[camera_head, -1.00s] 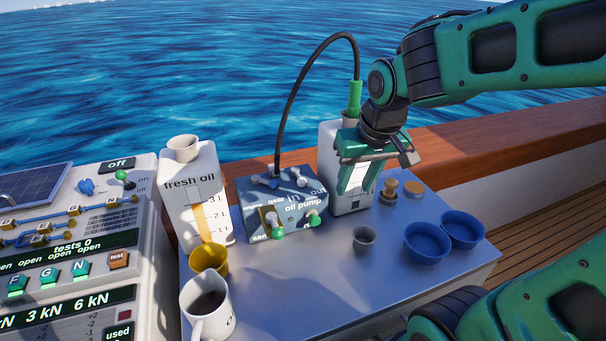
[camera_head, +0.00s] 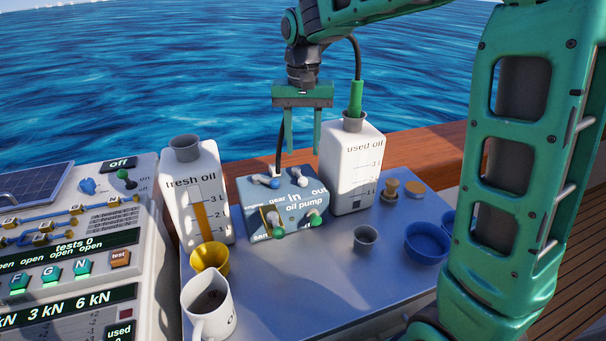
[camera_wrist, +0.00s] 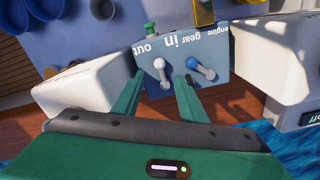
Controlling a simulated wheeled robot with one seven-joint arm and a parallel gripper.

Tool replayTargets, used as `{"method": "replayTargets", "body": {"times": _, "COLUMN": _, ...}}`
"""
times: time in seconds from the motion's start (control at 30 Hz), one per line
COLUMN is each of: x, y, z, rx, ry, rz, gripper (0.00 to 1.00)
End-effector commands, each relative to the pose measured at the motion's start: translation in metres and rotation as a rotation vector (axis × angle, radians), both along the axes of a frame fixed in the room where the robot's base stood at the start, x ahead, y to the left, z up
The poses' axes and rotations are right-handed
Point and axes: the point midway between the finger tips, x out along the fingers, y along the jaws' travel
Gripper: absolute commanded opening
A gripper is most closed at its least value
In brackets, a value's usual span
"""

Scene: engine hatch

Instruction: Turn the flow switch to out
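The blue-grey oil pump box (camera_head: 262,218) stands between two white oil tanks. On its top is the flow switch (camera_head: 301,178), a small pale lever behind the "in" and "out" labels. I cannot tell which label it points to. It also shows in the wrist view (camera_wrist: 160,68), between my finger lines. A second lever with a blue tip (camera_head: 274,182) sits left of it, behind "engine" and "gear". My gripper (camera_head: 302,150) points down, open and empty, above the back of the pump. In the wrist view its fingers (camera_wrist: 160,80) are spread apart.
The fresh oil tank (camera_head: 183,178) is left of the pump. The used oil tank (camera_head: 365,155), with a green-ended hose (camera_head: 355,98) in its neck, is close on the right. A yellow funnel (camera_head: 209,258), a mug (camera_head: 205,318) and a grey cup (camera_head: 365,238) stand in front.

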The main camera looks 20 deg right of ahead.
Motion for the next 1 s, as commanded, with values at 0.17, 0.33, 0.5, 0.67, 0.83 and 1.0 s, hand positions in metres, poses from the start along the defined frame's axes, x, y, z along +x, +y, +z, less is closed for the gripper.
{"method": "replayTargets", "body": {"times": 0.17, "x": -0.001, "y": 0.0, "z": -0.031, "rx": 0.0, "ry": 0.002, "rz": 0.001, "gripper": 0.39}}
{"method": "replayTargets", "body": {"times": 0.33, "x": -0.001, "y": 0.0, "z": -0.061, "rx": 0.0, "ry": 0.003, "rz": 0.001, "gripper": 0.39}}
{"method": "replayTargets", "body": {"times": 0.5, "x": -0.001, "y": -0.001, "z": -0.082, "rx": 0.0, "ry": 0.001, "rz": 0.001, "gripper": 0.39}}
{"method": "replayTargets", "body": {"times": 0.67, "x": -0.001, "y": -0.001, "z": -0.092, "rx": 0.001, "ry": -0.001, "rz": 0.001, "gripper": 0.39}}
{"method": "replayTargets", "body": {"times": 0.83, "x": -0.001, "y": -0.001, "z": -0.094, "rx": 0.001, "ry": -0.001, "rz": 0.001, "gripper": 0.39}}
{"method": "replayTargets", "body": {"times": 1.0, "x": -0.001, "y": -0.001, "z": -0.094, "rx": 0.001, "ry": -0.001, "rz": 0.0, "gripper": 0.31}}
